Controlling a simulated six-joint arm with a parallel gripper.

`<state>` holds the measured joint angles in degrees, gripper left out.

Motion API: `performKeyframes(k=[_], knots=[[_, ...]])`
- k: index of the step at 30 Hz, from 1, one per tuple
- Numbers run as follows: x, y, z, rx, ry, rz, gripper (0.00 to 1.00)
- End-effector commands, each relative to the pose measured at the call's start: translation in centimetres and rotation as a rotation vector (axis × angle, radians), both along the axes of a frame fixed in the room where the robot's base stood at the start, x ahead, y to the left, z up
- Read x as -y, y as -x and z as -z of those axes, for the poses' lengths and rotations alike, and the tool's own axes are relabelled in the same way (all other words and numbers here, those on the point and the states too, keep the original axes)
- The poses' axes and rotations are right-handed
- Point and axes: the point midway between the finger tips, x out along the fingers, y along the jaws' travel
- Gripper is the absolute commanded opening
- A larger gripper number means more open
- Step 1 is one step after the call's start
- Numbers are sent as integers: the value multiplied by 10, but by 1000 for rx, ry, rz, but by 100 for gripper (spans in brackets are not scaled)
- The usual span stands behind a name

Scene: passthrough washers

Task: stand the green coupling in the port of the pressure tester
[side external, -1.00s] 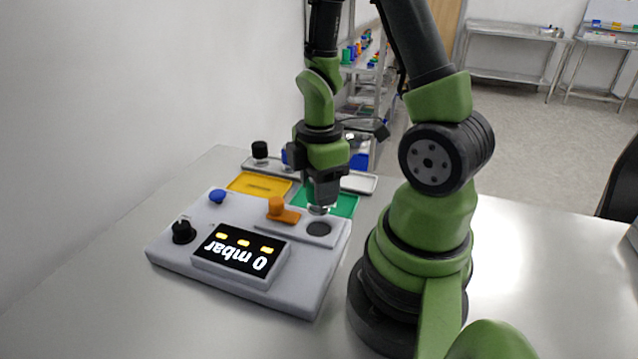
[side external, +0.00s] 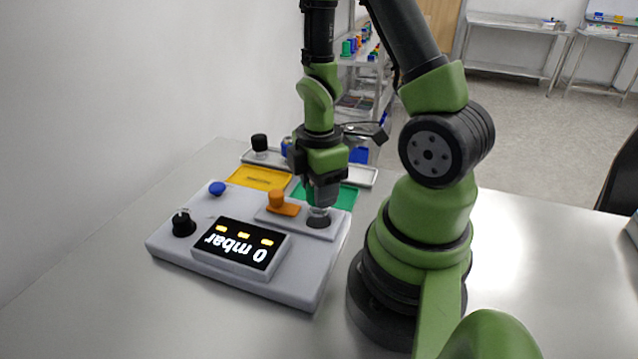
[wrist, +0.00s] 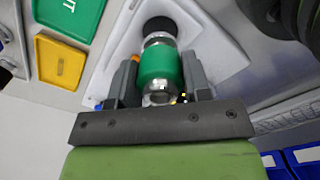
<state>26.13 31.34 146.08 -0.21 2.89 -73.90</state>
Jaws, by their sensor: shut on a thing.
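The green coupling (wrist: 160,66), with silver metal ends, is held between the two jaws of my gripper (wrist: 159,78) in the wrist view. In the side external view my gripper (side external: 320,195) points down at the pressure tester (side external: 225,270), and mostly hides the coupling. Only the coupling's silver lower end (side external: 318,211) shows there, just above or at the dark round port (side external: 318,222). The port also shows in the wrist view (wrist: 160,26), close beyond the coupling's far end. I cannot tell whether the coupling touches it.
On the tester are an orange clamp or lever (side external: 277,199), a blue button (side external: 217,188), a black knob (side external: 183,224) and a display (side external: 240,244) reading 0 mbar. A yellow tray (side external: 258,179) and a green tray (side external: 345,198) lie behind it. Bare table lies in front.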

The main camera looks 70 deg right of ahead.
Motion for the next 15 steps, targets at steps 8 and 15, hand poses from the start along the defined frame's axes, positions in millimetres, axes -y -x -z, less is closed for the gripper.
performKeyframes(k=[8,15], knots=[[0,0,0,0,0,0,16],[0,0,5,-2,-1,0,16]])
